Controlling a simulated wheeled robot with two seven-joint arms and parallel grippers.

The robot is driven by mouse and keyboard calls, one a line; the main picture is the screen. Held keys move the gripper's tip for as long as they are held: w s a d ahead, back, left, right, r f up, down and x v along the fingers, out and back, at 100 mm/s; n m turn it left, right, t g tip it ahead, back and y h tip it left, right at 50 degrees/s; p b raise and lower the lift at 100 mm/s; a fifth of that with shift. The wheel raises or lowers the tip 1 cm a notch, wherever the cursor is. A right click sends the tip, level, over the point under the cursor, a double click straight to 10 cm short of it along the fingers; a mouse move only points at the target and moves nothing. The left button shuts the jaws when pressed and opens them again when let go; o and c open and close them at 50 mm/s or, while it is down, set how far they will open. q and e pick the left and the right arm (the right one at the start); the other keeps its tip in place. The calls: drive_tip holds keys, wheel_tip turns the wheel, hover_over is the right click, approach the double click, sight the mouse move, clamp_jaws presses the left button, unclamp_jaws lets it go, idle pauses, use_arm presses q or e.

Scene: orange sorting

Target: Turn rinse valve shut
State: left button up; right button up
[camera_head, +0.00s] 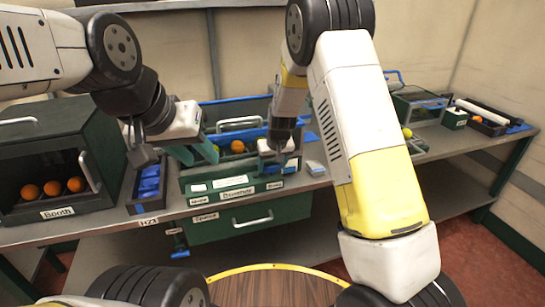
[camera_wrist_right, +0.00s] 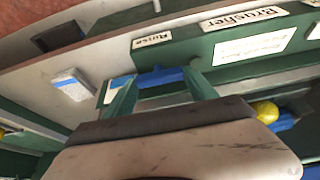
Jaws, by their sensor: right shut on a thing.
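The rinse valve shows as a blue handle (camera_wrist_right: 160,77) beside the "Rinse" label (camera_wrist_right: 151,40) in the right wrist view. My right gripper (camera_wrist_right: 158,88) has its two green fingers on either side of this handle and is shut on it. In the head view my right gripper (camera_head: 277,163) is at the right end of the green brusher unit (camera_head: 222,198), and its fingers are largely hidden. My left gripper (camera_head: 194,152) hangs over the unit's left end, with its green fingers apart and nothing seen between them.
A dark green booth (camera_head: 45,135) with several oranges stands at the left. A tray of blue pieces (camera_head: 148,185) lies beside it. A white and blue block (camera_wrist_right: 73,84) lies near the right gripper. A drawer handle (camera_head: 252,219) sticks out below the bench top.

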drive_tip(key=o, duration=1.4)
drive_tip(key=shift+c, duration=0.2)
drive_tip(key=a+v, duration=0.1)
drive_tip(key=v, duration=0.6)
drive_tip(key=shift+d+r, duration=0.4)
drive_tip(key=shift+d, duration=0.15)
drive_tip(key=shift+s, duration=0.15)
